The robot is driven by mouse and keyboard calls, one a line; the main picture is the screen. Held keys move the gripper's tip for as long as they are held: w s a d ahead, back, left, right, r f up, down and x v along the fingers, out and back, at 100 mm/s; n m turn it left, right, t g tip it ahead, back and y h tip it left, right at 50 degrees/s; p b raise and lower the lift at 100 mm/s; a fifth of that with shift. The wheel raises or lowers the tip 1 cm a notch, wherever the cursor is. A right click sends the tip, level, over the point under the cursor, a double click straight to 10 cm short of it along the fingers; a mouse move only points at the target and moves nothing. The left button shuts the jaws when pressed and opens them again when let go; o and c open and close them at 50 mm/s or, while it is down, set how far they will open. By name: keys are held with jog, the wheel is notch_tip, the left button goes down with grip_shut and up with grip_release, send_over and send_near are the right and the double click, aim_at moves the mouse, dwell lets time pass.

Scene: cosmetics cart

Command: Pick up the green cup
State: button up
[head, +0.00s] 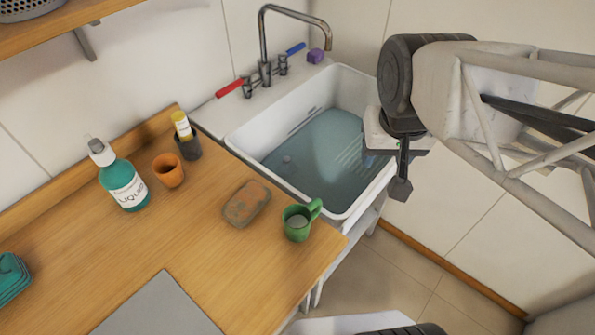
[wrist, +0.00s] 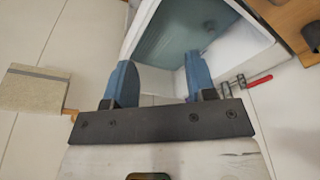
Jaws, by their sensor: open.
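The green cup (head: 297,223) stands upright on the wooden counter (head: 215,255), near its right edge beside the sink. Its handle points to the upper right. My gripper (head: 383,155) hangs over the right side of the sink, apart from the cup and to its upper right in the head view. In the wrist view my gripper (wrist: 157,80) shows two blue fingers spread apart with nothing between them. The cup cannot be made out in the wrist view.
A brown sponge (head: 246,203) lies left of the cup. A terracotta cup (head: 168,170), a dark cup (head: 188,146) and a teal soap bottle (head: 125,182) stand further left. The water-filled sink (head: 240,140) has a tall faucet (head: 263,45) behind it.

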aim_at(317, 206)
jog(key=w+a+f+m, duration=0.1)
jog(key=a+f+m, duration=0.1)
jog(key=a+f, duration=0.1)
jog(key=w+a+f+m+g, duration=0.1)
jog(key=a+f+m, duration=0.1)
jog(key=a+f, duration=0.1)
jog(key=w+a+f+m+g, duration=0.1)
jog(key=a+f+m, duration=0.1)
jog(key=a+f, duration=0.2)
jog(key=shift+w+f+m, duration=0.15)
jog(key=shift+f+m, duration=0.25)
jog(key=shift+f, duration=0.45)
jog(key=shift+f, duration=0.1)
jog(key=shift+f, duration=1.2)
jog(key=shift+f, duration=0.1)
jog(key=shift+d+f, duration=0.1)
jog(key=shift+f, duration=2.4)
grip_shut()
